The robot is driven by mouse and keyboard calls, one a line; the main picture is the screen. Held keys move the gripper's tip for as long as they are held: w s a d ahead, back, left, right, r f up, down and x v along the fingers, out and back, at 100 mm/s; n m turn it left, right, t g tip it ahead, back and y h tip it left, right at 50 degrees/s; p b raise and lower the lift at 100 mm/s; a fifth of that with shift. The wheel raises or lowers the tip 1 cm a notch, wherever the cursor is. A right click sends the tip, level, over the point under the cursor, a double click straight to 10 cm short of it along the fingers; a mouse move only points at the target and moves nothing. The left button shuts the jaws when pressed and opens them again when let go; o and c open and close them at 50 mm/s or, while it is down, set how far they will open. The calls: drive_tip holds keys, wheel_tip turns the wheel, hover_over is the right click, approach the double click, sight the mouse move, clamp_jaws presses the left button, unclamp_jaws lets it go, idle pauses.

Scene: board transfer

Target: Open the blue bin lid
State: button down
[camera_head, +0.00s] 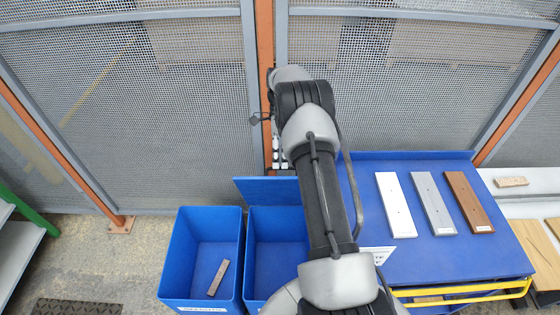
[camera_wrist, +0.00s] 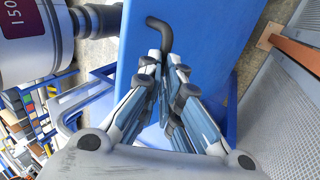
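Two blue bins stand side by side in the head view. The left bin (camera_head: 176,262) is open on top. The right bin (camera_head: 249,290) is also open on top, its right part hidden by my arm. Its blue lid (camera_head: 255,190) is raised at the bin's back edge and also fills the middle of the wrist view (camera_wrist: 215,40). A dark bent handle (camera_wrist: 158,24) stands out from the lid. My gripper (camera_wrist: 167,66) has its fingers close together with the handle between them. My gripper is hidden behind my arm in the head view.
A brown block (camera_head: 218,277) lies in the left bin. A blue table (camera_head: 400,260) at the right carries white (camera_head: 396,205), grey (camera_head: 433,204) and brown (camera_head: 469,202) boards. A mesh fence (camera_head: 150,110) closes off the back. Floor is free left of the bins.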

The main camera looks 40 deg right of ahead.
drive_tip(key=shift+d+f, duration=0.2)
drive_tip(key=shift+f, duration=1)
drive_tip(key=c, duration=1.5)
unclamp_jaws()
drive_tip(key=shift+w+d+f, duration=0.2)
drive_tip(key=shift+w, duration=0.15)
drive_tip(key=shift+r, duration=0.1)
drive_tip(key=shift+w+d+r, duration=0.1)
drive_tip(key=shift+w+r, duration=0.15)
drive_tip(key=shift+r, duration=0.2)
drive_tip(key=shift+c, duration=0.8)
drive_tip(key=v, duration=0.5)
drive_tip(key=shift+r, duration=0.15)
drive_tip(key=shift+w+r, duration=0.2)
drive_tip(key=shift+r, duration=0.6)
